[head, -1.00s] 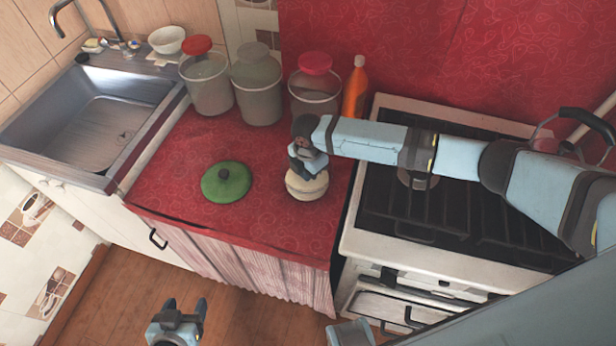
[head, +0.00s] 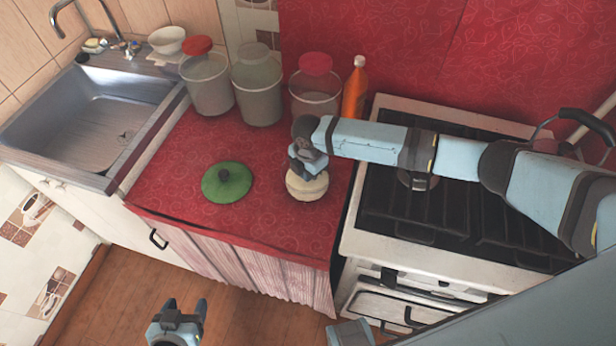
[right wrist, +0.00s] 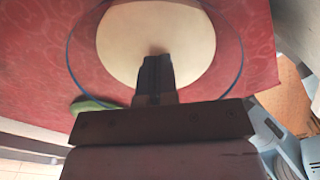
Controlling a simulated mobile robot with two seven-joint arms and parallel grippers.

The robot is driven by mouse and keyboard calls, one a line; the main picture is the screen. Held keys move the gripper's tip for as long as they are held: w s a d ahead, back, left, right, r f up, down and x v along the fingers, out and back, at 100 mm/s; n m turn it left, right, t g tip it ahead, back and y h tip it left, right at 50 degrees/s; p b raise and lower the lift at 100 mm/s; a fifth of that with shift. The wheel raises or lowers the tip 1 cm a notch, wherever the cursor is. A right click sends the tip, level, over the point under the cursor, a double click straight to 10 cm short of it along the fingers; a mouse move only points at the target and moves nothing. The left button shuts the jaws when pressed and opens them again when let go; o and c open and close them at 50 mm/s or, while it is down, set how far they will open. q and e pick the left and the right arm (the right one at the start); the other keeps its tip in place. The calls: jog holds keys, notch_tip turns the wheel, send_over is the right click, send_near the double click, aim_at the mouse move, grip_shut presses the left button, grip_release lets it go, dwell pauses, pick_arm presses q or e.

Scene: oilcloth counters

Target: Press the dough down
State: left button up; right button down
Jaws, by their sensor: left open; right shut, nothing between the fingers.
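The dough (head: 308,188) is a pale, round mass on the red counter, close to the stove. In the right wrist view the dough (right wrist: 150,30) fills the top middle, with a clear, bluish round rim around it. My right gripper (head: 308,172) points down over the dough; its shut fingers (right wrist: 155,65) overlap the dough's near part in the right wrist view, with nothing held. I cannot tell whether the fingertips touch the dough. My left gripper (head: 187,304) is open and empty, low in front of the counter, above the floor.
A green lid (head: 227,182) lies on the red counter (head: 185,165) left of the dough. Several lidded containers (head: 257,88) and an orange bottle (head: 355,90) stand behind. The sink (head: 95,110) is left, the stove (head: 440,205) right. The counter's front left is clear.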

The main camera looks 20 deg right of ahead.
notch_tip(320, 180, up, 9)
jog(key=p, duration=0.7)
jog(key=shift+p, duration=0.4)
jog(key=shift+f, duration=0.1)
